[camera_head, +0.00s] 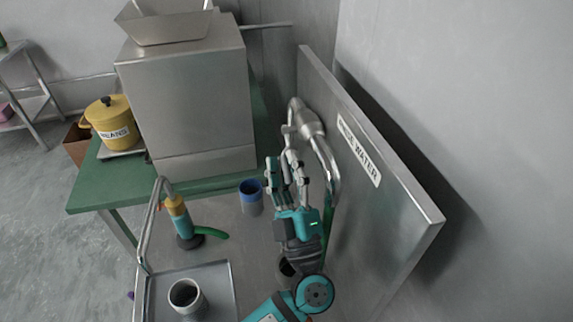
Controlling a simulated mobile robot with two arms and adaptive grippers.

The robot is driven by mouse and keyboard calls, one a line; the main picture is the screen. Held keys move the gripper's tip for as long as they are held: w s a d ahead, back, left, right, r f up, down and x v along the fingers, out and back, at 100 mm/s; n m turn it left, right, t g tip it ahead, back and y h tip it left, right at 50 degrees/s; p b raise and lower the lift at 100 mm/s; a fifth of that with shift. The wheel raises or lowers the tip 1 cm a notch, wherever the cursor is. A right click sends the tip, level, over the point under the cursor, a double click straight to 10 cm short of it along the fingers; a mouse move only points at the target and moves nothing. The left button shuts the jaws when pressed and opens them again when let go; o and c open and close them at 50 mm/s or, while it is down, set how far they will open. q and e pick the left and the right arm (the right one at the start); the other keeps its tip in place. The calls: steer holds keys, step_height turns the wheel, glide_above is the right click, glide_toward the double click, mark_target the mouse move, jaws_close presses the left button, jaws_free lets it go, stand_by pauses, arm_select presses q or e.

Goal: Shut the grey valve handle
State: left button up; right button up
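A grey metal pipe (329,160) curves down the upright metal panel (390,215). Its thick grey valve body (308,122) is at the top. A small grey piece at the valve's left side (289,130) looks like the handle; its exact angle is hard to tell. My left gripper (285,160) points up the picture, just below the valve and left of the pipe. Its fingers look apart, with nothing clearly between them. They overlap the lower valve area, so contact cannot be told. My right gripper is not in view.
A blue-rimmed cup (251,197) stands close left of my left gripper. A large metal machine (190,95) stands on a green table (85,197). A yellow-and-teal tool (181,220), a tray (222,285) with a grey cup (187,297), and a yellow pot (112,125) are further left.

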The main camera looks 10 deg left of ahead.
arm_select(q)
steer(key=shift+o, duration=0.7)
steer(key=shift+s+f, duration=0.1)
steer(key=shift+s, duration=0.1)
steer(key=s+d+f, duration=0.1)
steer(key=s+d, duration=0.2)
steer(key=s, duration=0.4)
steer(key=s+d+f, duration=0.1)
steer(key=s+d, duration=0.2)
steer(key=s, duration=0.4)
steer(key=shift+s+f, duration=0.3)
